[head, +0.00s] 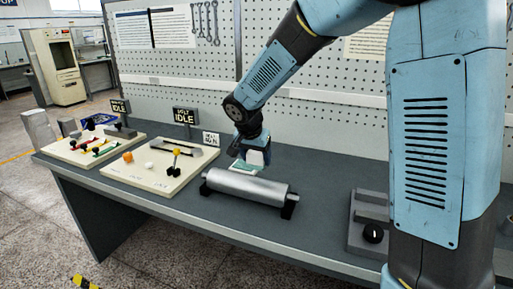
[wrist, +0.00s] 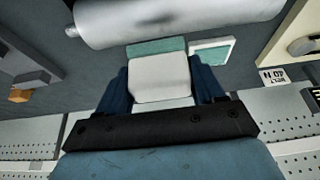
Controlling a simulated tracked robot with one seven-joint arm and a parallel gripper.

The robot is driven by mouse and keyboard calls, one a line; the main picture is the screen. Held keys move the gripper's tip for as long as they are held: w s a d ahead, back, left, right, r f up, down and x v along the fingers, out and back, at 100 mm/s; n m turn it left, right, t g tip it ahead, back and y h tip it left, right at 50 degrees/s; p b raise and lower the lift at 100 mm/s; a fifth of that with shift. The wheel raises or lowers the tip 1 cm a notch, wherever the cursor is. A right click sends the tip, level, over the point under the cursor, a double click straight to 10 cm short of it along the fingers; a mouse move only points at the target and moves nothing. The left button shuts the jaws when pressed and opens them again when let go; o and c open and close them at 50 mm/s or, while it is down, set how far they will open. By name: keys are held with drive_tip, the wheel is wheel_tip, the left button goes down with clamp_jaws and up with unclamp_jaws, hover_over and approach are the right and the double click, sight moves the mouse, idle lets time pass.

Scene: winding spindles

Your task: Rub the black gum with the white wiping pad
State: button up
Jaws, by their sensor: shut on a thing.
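My gripper (head: 256,148) is low over the bench, just behind the silver roller (head: 245,186). In the wrist view its dark blue fingers (wrist: 160,82) are shut on the white wiping pad (wrist: 160,76), with a teal strip along its far edge. The pad also shows in the head view (head: 256,157). The roller (wrist: 165,18) lies across the top of the wrist view, apart from the pad in that picture. I cannot make out black gum on the visible roller surface. Whether the pad touches the bench is unclear.
A small white-rimmed teal tray (wrist: 212,52) lies beside the pad. Cream boards with knobs (head: 160,168) stand left on the grey bench (head: 300,232). A grey block with a black dial (head: 373,233) stands right. A pegboard wall (head: 330,110) rises behind.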

drive_tip(key=shift+a+r, duration=0.1)
drive_tip(key=shift+r, duration=1.4)
drive_tip(key=shift+s, duration=0.1)
